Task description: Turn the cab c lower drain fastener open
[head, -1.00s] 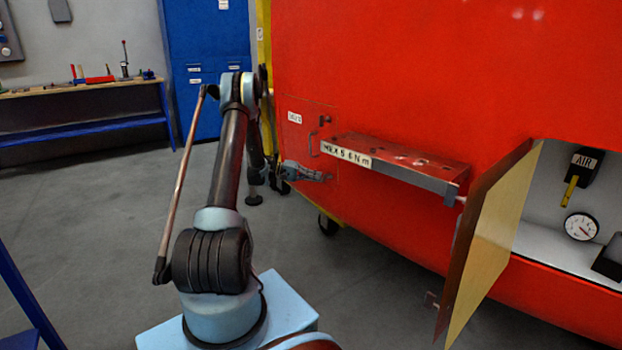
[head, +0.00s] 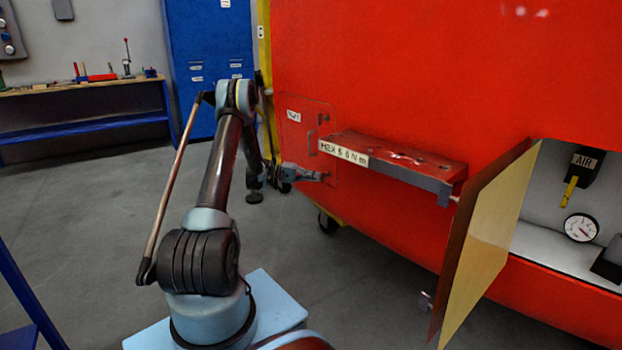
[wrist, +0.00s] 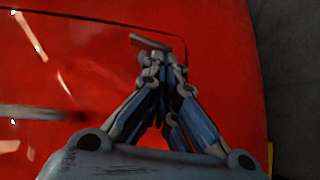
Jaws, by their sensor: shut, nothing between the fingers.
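The drain panel (head: 296,140) is a thin-outlined rectangle on the red cab side, with a white label and a small handle. One dark fastener (head: 324,118) shows near its upper right corner. My gripper (head: 325,178) is at the panel's lower right corner, where it covers the lower fastener in the head view. In the wrist view my gripper (wrist: 155,62) has its fingertips together with nothing held. A small grey bar (wrist: 151,42), apparently the lower fastener's wing, lies tilted just beyond the tips, inside the panel's corner outline. I cannot tell whether the tips touch it.
A red shelf (head: 400,150) with a label strip juts out right of the panel. An open hatch door (head: 485,240) stands farther right, beside a recess with a gauge (head: 581,228). A workbench (head: 85,88) and blue locker (head: 210,60) stand behind.

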